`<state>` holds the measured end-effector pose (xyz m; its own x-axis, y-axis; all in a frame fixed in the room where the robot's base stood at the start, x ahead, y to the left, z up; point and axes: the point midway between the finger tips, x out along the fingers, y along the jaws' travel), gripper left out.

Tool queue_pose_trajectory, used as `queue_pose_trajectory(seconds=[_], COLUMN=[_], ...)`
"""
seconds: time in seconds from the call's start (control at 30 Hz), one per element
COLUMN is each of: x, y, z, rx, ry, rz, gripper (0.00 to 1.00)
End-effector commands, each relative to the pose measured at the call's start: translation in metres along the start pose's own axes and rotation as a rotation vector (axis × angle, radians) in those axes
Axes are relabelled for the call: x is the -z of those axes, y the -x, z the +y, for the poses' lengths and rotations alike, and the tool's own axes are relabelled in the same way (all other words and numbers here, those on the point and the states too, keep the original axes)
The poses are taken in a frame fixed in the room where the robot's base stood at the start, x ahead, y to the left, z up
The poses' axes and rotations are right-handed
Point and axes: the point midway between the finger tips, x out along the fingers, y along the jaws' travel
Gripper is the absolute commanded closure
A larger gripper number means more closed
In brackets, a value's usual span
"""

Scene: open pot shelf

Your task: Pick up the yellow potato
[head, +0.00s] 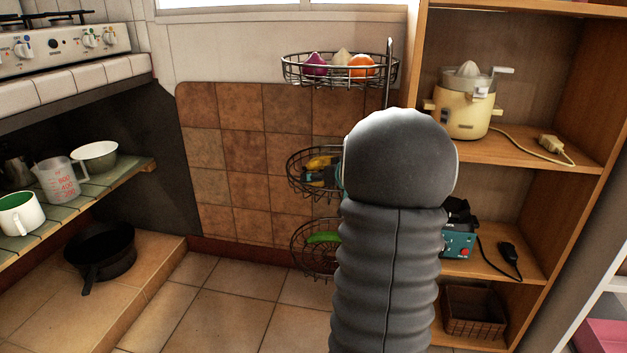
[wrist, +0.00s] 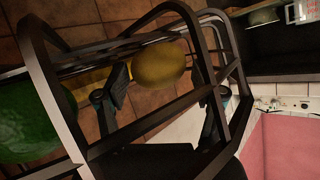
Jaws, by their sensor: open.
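The yellow potato (wrist: 158,65) shows in the wrist view as a rounded yellow-brown shape behind dark basket bars. My gripper (wrist: 160,90) is open, with one finger on each side of the potato in that picture. I cannot tell whether either finger touches it. In the head view, my gripper is mostly hidden behind my grey arm, at the middle basket (head: 292,180) of a wire rack. Yellow items (head: 320,162) show in that basket, but I cannot tell which is the potato.
Basket bars cross close to my fingers. A large dark green item (wrist: 25,120) fills the wrist view's left edge. The top basket (head: 340,84) holds a purple and an orange item; the lower holds a green one (head: 323,238). A wooden shelf (head: 540,160) stands right.

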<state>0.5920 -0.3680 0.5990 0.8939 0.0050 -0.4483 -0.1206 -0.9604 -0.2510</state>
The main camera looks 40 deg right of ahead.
Motion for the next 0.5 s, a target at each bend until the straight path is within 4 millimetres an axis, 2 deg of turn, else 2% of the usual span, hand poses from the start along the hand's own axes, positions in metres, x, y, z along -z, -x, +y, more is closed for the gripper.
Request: queue_pose_trajectory(seconds=[0.1,0.27,0.47,0.5], x=[0.0002,0.0001,0.0,0.0002], y=[-0.0066,-0.0062,-0.0061,-0.006], z=[0.0002,0.0006,0.0006,0.0005], rx=[-0.001,-0.002,-0.002,-0.002], ry=[-0.001,-0.001,-0.001,-0.001], rz=[0.0,0.001,0.001,0.001], gripper=[0.31,0.31,0.79,0.79])
